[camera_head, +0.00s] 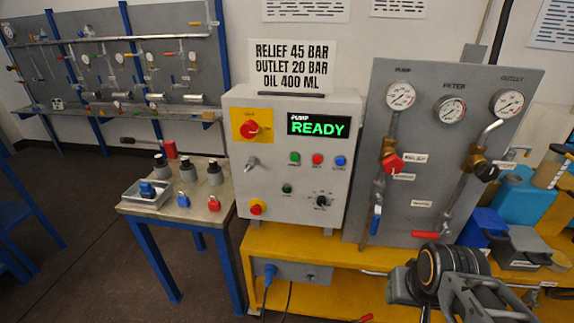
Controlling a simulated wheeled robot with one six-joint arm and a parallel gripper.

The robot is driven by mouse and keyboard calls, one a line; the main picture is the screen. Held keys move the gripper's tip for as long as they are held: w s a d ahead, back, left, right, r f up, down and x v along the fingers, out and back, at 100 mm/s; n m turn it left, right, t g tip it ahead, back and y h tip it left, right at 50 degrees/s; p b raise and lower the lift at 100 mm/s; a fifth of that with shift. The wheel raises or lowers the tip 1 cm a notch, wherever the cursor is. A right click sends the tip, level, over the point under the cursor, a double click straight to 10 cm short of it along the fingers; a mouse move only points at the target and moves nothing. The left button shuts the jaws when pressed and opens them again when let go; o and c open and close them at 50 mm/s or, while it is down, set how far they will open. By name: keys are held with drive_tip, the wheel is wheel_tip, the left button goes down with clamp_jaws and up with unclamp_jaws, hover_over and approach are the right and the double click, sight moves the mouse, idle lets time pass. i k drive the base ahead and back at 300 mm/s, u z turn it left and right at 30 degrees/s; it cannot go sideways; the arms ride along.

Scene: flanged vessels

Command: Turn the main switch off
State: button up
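The main switch (250,129) is a red rotary knob on a yellow square plate, at the upper left of the light grey control box (295,165). Small labels stand above the knob and to its right; its handle seems to point right, toward the right-hand label. My arm's end with my gripper (478,290) is at the lower right, in front of the yellow bench, well apart from the switch. Its fingertips cannot be made out clearly. Nothing hides the switch.
The box also carries several buttons, a black knob (322,201), a key-like lever (252,163) and a red mushroom button (257,207). A grey gauge panel (450,150) stands to the right. A small table (205,212) with padlocks is left. The space before the box is clear.

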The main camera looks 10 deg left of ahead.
sight(249, 128)
drive_tip(key=u, duration=2.7)
drive_tip(key=i, duration=1.9)
drive_tip(key=z, duration=1.75)
